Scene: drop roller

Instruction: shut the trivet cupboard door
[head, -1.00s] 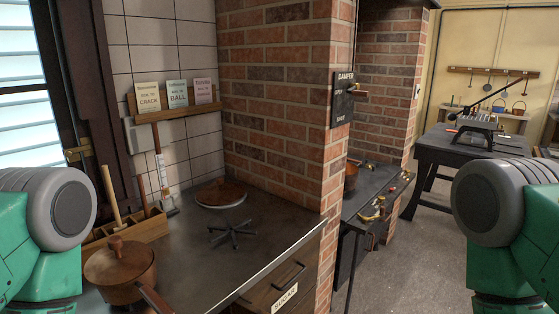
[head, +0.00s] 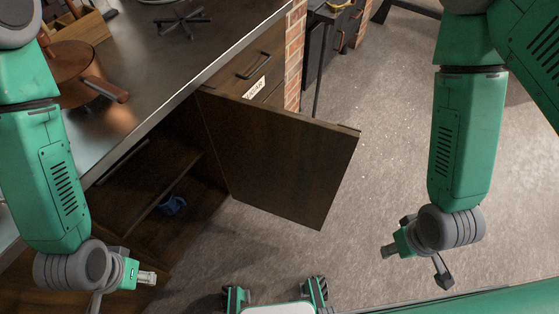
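The cupboard door (head: 285,160) is a dark wood panel in the middle of the head view. It stands wide open, swung out from the right side of the cupboard opening over the floor. The cupboard (head: 135,215) is open to its left, with a shelf inside. My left gripper (head: 122,291) is low at the left, in front of the cupboard, with its fingers apart and empty. My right gripper (head: 416,264) is over the floor, right of the door's free edge and apart from it, with its fingers spread and empty.
A blue object (head: 173,206) lies inside the cupboard. A labelled drawer (head: 248,68) sits above the door's hinge side. The counter (head: 140,60) holds a black trivet (head: 181,19) and a brown pot (head: 68,75). The grey floor (head: 370,170) right of the door is clear.

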